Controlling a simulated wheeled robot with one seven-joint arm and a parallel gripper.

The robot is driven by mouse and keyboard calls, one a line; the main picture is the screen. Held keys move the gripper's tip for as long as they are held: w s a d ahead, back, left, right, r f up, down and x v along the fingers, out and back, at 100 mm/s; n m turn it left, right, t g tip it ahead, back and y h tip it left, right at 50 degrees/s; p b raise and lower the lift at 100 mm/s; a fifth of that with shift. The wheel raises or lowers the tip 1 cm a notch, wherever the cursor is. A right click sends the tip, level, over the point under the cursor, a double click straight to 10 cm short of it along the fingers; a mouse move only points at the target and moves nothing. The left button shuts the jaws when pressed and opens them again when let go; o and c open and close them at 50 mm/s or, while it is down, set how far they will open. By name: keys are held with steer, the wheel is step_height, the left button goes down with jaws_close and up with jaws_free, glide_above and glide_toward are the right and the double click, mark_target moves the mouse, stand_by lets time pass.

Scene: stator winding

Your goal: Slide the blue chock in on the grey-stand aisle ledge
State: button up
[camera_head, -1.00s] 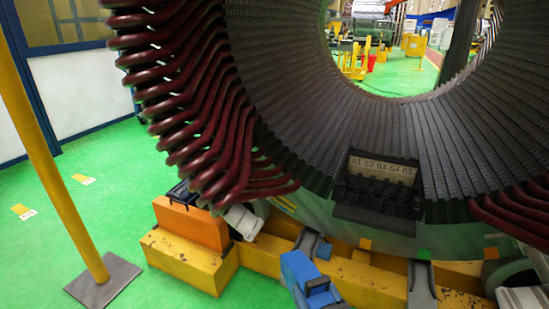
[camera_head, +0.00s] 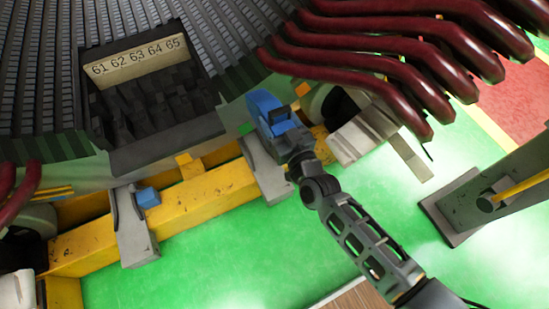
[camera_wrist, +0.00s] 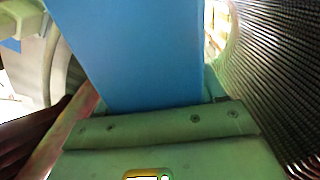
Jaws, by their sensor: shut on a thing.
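My gripper (camera_head: 285,132) is shut on a blue chock (camera_head: 262,104) at the right-hand grey ledge (camera_head: 267,175), the one on the side of the grey stand (camera_head: 490,190). The chock is tilted in the picture and overlaps the ledge's upper end, beside the stator's lower edge. I cannot tell whether it touches the ledge. In the wrist view the chock (camera_wrist: 140,50) is a broad blue face filling the upper middle, above a grey-green plate with screws. The ribbed stator (camera_wrist: 285,80) is close on its right. The fingertips are not clear there.
A smaller blue block (camera_head: 148,197) sits by the left grey ledge (camera_head: 137,240) on the yellow beam (camera_head: 195,208). Dark red coil ends (camera_head: 390,60) hang above and right of my gripper. A pale stepped block (camera_head: 365,130) is close on its right. Green floor is open below.

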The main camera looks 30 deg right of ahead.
steer(key=shift+w+d+f+b, duration=0.2)
steer(key=shift+w+f+b, duration=0.9)
steer(key=shift+f+b, duration=4.45)
steer(key=shift+w+d+f+b, duration=0.2)
steer(key=shift+w+f+b, duration=0.85)
steer(key=shift+f+b, duration=4.55)
steer(key=shift+w+d+f+b, duration=0.2)
steer(key=shift+w+f+b, duration=0.9)
steer(key=shift+f+b, duration=4.45)
step_height(320, 180, down, 4)
steer(key=p, duration=0.3)
steer(key=shift+s+r+p, duration=0.1)
steer(key=shift+r+p, duration=0.1)
steer(key=shift+p, duration=0.15)
steer(key=shift+f, duration=0.35)
steer(key=o, duration=1.4)
steer(key=shift+w+f, duration=0.1)
steer(key=shift+w, duration=0.15)
steer(key=shift+c, duration=0.2)
steer(key=shift+s+f, duration=0.1)
